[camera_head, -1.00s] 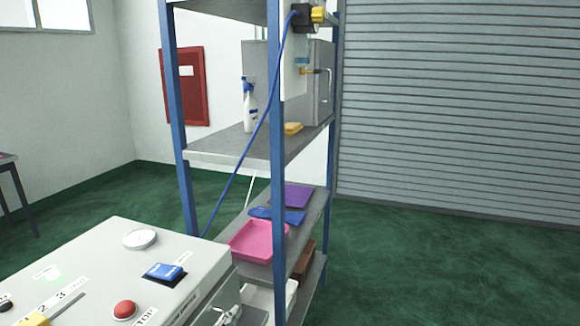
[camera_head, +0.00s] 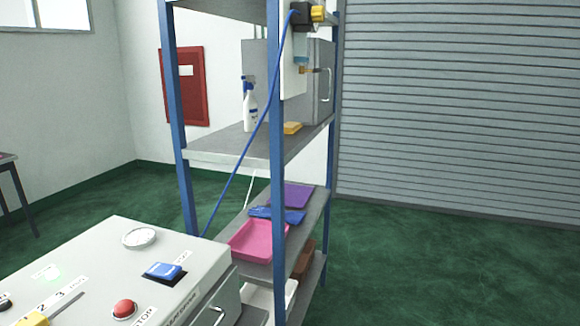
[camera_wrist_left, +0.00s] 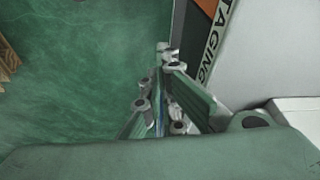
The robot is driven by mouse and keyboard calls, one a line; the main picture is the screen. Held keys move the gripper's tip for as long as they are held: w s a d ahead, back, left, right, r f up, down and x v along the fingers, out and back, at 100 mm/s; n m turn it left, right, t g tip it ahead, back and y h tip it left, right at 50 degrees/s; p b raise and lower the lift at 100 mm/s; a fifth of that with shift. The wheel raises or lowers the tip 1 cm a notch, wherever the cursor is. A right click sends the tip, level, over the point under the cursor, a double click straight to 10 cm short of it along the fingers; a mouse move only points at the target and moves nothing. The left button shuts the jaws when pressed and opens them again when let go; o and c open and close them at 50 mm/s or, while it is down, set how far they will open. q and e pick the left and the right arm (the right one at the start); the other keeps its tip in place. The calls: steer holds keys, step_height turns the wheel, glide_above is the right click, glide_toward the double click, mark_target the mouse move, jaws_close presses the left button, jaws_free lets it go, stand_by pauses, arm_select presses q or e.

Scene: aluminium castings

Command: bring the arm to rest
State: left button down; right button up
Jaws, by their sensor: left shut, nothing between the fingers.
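My left gripper (camera_wrist_left: 163,78) shows in the left wrist view, with its fingers together and nothing between them. It hangs over green floor (camera_wrist_left: 80,80), beside a pale surface (camera_wrist_left: 270,50) on the right. It touches nothing that I can make out. Neither gripper shows in the head view, and my right gripper is in no current view.
A blue-post shelf (camera_head: 277,150) holds a pink tray (camera_head: 258,241) and spray bottle (camera_head: 249,108). Green floor (camera_head: 430,260) is clear at right.

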arm_select(q)
steer(key=s+f+g, duration=0.1)
steer(key=s+f, duration=0.2)
steer(key=f, duration=0.7)
steer(key=s+a+f+b, duration=0.1)
steer(key=s+f, duration=0.3)
steer(key=f, duration=0.6)
steer(key=s+f+g, duration=0.1)
steer(key=s+f, duration=0.2)
steer(key=f, duration=0.6)
steer(key=s+a+f, duration=0.2)
steer(key=s+f, duration=0.5)
steer(key=s, duration=0.3)
steer(key=shift+a, duration=0.15)
steer(key=shift+s, duration=0.1)
